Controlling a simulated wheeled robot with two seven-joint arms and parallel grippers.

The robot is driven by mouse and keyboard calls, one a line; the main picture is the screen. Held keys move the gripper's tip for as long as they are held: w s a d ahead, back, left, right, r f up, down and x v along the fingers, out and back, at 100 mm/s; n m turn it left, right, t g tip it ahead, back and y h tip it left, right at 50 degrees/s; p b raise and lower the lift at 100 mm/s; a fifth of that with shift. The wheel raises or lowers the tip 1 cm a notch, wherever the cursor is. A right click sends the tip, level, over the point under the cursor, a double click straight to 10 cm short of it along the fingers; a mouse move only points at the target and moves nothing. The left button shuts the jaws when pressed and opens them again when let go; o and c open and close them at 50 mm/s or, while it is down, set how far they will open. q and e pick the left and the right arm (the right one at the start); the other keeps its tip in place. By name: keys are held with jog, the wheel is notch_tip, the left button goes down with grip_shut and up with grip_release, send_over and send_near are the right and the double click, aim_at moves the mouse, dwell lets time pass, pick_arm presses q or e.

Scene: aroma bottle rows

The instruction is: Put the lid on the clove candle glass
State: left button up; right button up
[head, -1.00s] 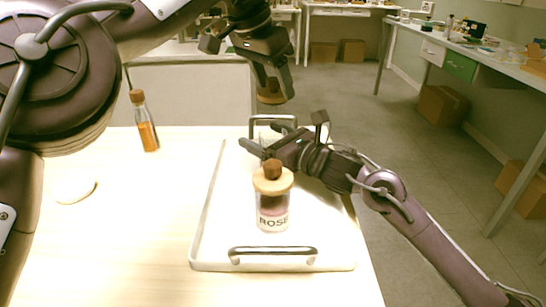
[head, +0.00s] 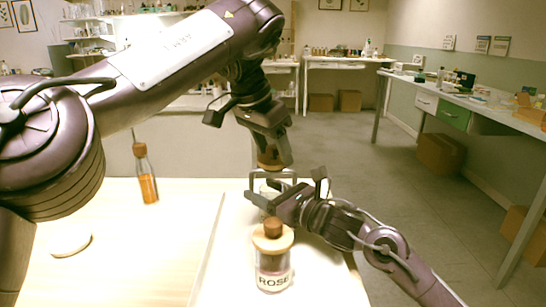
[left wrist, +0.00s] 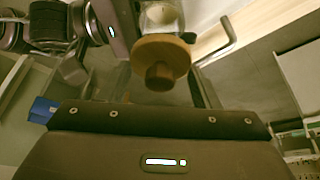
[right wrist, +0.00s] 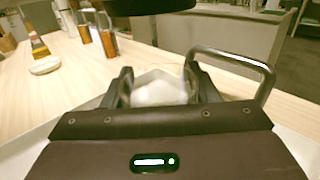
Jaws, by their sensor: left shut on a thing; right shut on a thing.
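My left gripper (head: 268,158) points down, shut on a round wooden lid (head: 271,163) with a knob. The lid (left wrist: 172,50) also shows in the left wrist view, knob towards the camera. My right gripper (head: 268,200) is shut on a clear candle glass (head: 268,190), whose pale body (right wrist: 160,90) shows between the fingers in the right wrist view. The lid is just above this glass; I cannot tell whether they touch. The glass's label is hidden, so its name cannot be read.
A lidded glass marked ROSE (head: 273,275) stands in front of my right gripper on the white tray (head: 325,285). An amber bottle (head: 147,185) stands left at the back. A pale round disc (head: 71,244) lies on the table at left. The table between is clear.

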aim_at(269, 160)
pick_arm(q)
jog(key=shift+f, duration=1.35)
jog(key=shift+f, duration=0.9)
jog(key=shift+f, duration=0.55)
jog(key=shift+s+f, duration=0.15)
jog(key=shift+f, duration=0.25)
jog(key=shift+r, duration=0.1)
jog(key=shift+r, duration=0.25)
jog(key=shift+r, duration=0.15)
jog(key=shift+r, duration=0.4)
dwell(0.4)
